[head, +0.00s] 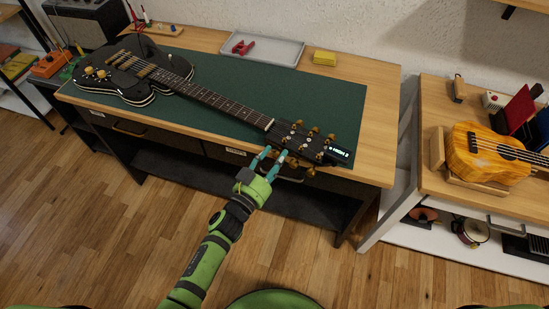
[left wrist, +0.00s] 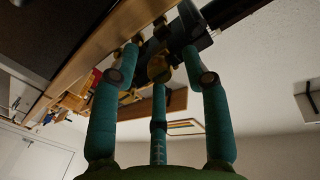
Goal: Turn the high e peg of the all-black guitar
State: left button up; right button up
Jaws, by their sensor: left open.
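The all-black guitar (head: 150,75) lies on its back on the green mat (head: 240,92), its neck running right toward the front edge. Its black headstock (head: 304,142) carries gold pegs along both sides. My left gripper (head: 272,156), green with teal fingers, is at the near side of the headstock, beside the near-row pegs. In the left wrist view its three fingers (left wrist: 160,72) are spread, with a gold peg (left wrist: 159,67) between or just beyond their tips. I cannot tell whether they touch it or which string it serves. My right gripper is out of view.
A lit clip-on tuner (head: 339,153) sits at the headstock's end. A grey tray (head: 285,50) with red pliers (head: 243,47) and a yellow block (head: 325,58) are at the back. A ukulele (head: 485,155) rests on the right table. The bench's right end (head: 377,130) is clear.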

pick_arm(q)
grip_shut()
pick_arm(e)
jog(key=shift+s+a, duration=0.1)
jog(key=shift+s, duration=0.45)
pick_arm(q)
jog(key=shift+m, duration=0.3)
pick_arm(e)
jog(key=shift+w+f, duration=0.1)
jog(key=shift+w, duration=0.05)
pick_arm(q)
jog(key=m+b, duration=0.1)
jog(key=m, duration=0.3)
jog(key=shift+f, duration=0.1)
jog(key=shift+m+b, duration=0.35)
jog(key=shift+m, duration=1.25)
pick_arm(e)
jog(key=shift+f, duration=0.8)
